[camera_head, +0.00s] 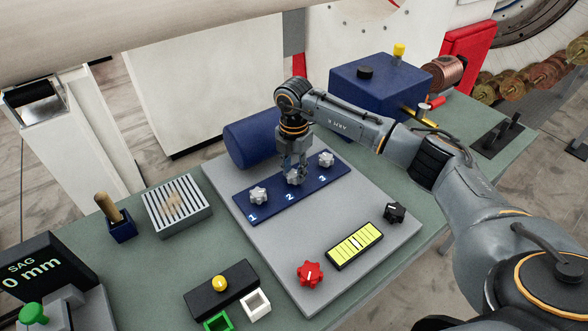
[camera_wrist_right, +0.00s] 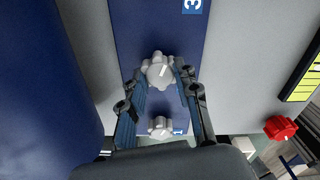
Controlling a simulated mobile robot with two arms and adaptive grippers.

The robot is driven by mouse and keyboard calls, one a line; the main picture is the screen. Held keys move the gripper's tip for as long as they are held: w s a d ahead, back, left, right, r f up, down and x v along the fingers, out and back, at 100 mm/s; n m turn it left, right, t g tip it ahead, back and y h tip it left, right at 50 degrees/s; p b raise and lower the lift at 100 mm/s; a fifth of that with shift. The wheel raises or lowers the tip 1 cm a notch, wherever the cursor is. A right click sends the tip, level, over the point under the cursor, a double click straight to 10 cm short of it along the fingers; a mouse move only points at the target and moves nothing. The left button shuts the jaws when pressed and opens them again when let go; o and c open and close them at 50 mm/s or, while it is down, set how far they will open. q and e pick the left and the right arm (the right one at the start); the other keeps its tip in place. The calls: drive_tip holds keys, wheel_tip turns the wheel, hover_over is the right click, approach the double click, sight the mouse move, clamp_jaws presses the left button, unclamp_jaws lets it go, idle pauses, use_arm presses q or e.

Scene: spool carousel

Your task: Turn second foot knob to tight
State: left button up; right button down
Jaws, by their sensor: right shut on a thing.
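A blue strip (camera_head: 240,203) on the grey plate carries three grey-white lobed knobs over the numbers 1, 2 and 3. The second knob (camera_head: 292,178) is in the middle, between the first knob (camera_head: 258,195) and the third knob (camera_head: 326,159). My right gripper (camera_head: 295,165) points down over it and is shut on it. In the right wrist view the second knob (camera_wrist_right: 160,71) sits between the fingertips, with a pale mark on its top. The first knob (camera_wrist_right: 160,127) shows nearer the wrist. My left gripper is out of view.
The grey plate (camera_head: 285,240) also bears a red knob (camera_head: 310,273), a yellow level vial (camera_head: 354,246) and a black knob (camera_head: 394,212). A blue cylinder (camera_head: 252,140) lies behind the strip. A slatted tray (camera_head: 178,206) and a sag display (camera_head: 35,275) stand left.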

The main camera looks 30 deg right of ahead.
sight(294, 173)
idle(0.5)
drive_tip(key=c, duration=1)
unclamp_jaws()
drive_tip(key=shift+r, duration=0.15)
wheel_tip(294, 173, up, 12)
drive_tip(key=shift+f, duration=0.1)
